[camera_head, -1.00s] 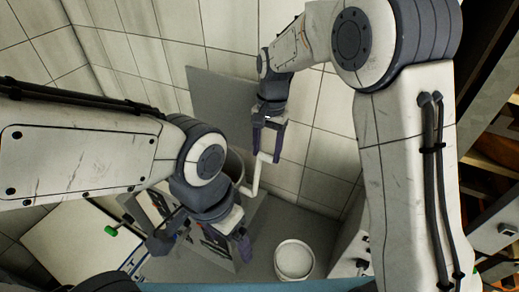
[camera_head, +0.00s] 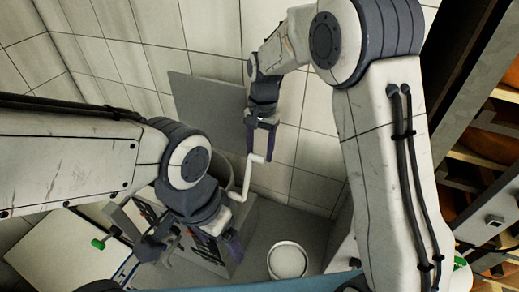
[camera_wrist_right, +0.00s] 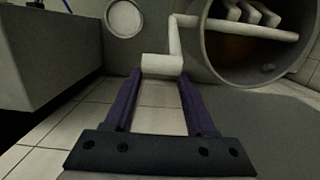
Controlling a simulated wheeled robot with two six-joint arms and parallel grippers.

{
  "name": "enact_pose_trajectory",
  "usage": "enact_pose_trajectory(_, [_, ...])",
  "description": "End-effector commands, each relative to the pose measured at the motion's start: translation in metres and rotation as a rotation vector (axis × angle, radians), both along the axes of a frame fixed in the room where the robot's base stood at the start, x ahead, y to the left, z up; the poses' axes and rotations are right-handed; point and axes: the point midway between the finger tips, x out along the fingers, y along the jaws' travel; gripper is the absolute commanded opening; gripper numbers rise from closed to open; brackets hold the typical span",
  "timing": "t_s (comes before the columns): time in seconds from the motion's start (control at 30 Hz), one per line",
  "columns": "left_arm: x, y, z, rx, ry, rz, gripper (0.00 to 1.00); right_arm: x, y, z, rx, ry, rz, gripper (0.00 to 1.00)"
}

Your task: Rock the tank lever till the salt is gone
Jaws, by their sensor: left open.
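The white crank-shaped lever (camera_head: 246,180) rises beside a grey round tank (camera_head: 220,172), which my left arm partly hides. In the right wrist view, the lever's white grip (camera_wrist_right: 162,66) lies at the fingertips of my right gripper (camera_wrist_right: 161,78), and its rod runs up to the open round tank (camera_wrist_right: 204,45). White blocks and a brownish patch show inside the tank; I cannot tell which is salt. My right gripper (camera_head: 262,148) has its fingers apart, pointing down over the grip; contact is unclear. My left gripper (camera_head: 190,245) is open, low and left of the lever.
A white round bucket (camera_head: 288,260) stands on the grey floor in front of the tank. A grey panel (camera_head: 205,110) stands behind the tank by the tiled wall. A pale table (camera_head: 60,250) with a green knob (camera_head: 98,243) is at left. Shelves (camera_head: 490,150) with orange wheels line the right.

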Motion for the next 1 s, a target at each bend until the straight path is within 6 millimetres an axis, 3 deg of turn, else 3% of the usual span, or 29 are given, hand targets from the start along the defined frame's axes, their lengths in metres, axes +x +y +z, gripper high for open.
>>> enact_pose_trajectory(0.03, [0.0,0.0,0.0,0.0,0.0,0.0,0.85,0.001,-0.002,-0.001,-0.005,-0.004,0.002,0.73])
enact_pose_trajectory(0.07, [0.0,0.0,0.0,0.0,0.0,0.0,0.85,0.001,-0.002,-0.001,-0.004,-0.004,0.002,0.85])
enact_pose_trajectory(0.47, [0.0,0.0,-0.003,0.0,0.0,0.0,0.85,0.002,-0.001,0.005,0.0,-0.005,0.001,0.85])
enact_pose_trajectory(1.0, [0.0,0.0,-0.025,0.0,0.0,0.004,0.85,0.012,-0.007,0.094,-0.001,-0.005,0.0,0.85])
